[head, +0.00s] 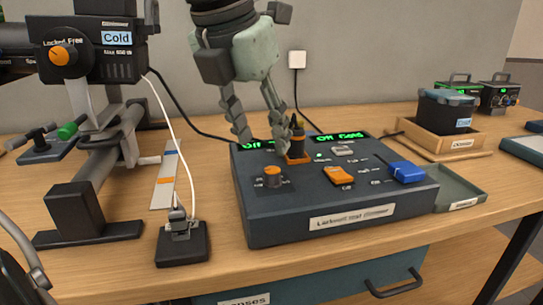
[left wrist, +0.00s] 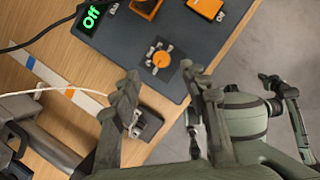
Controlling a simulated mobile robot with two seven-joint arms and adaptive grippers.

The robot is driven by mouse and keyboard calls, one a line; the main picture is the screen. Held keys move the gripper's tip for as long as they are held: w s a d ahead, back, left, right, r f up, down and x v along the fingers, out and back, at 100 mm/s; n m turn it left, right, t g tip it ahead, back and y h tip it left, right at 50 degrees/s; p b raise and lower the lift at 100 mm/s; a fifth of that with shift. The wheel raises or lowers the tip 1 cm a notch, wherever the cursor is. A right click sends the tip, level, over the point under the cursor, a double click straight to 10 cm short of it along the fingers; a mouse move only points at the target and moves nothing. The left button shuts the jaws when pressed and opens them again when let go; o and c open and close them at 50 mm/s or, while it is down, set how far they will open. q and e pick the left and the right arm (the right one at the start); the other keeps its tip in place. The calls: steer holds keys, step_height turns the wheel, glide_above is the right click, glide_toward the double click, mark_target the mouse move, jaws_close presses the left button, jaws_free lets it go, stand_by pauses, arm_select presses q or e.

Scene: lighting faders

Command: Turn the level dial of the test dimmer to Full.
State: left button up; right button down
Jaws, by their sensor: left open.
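The test dimmer (head: 300,229) is a dark sloped box on the table with a name plate on its front. Its level dial is a round knob with an orange top (head: 272,172) near the left front corner, with pale marks around it; it also shows in the left wrist view (left wrist: 162,60). The left display (head: 257,145) reads Off in green. My left gripper (head: 262,141) is open and empty, above and behind the dial, with its fingers pointing down. In the left wrist view the dial lies beyond the open fingertips. What seems my right gripper (left wrist: 285,88) is at the right edge there, its jaws unclear.
An orange switch with a dark upright part (head: 297,153) stands close to my right fingertip. A flat orange switch (head: 339,175) and a blue one (head: 406,172) are further right. A small clamp on a dark base (head: 182,243) with a white cable stands left of the dimmer.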

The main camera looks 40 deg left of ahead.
mark_target(272, 170)
arm_select(q)
steer(key=x, duration=0.5)
steer(key=shift+s+d+f, duration=0.1)
steer(key=shift+f, duration=0.15)
steer(key=shift+w+f, duration=0.3)
steer(key=shift+f, duration=0.3)
arm_select(e)
steer(key=shift+s+d+f, duration=0.15)
steer(key=shift+s+f, duration=0.55)
steer(key=shift+s, duration=0.05)
steer(key=shift+w, duration=0.1)
arm_select(q)
jaws_close()
arm_select(e)
steer(key=shift+w+r, duration=0.2)
steer(key=shift+w, duration=0.05)
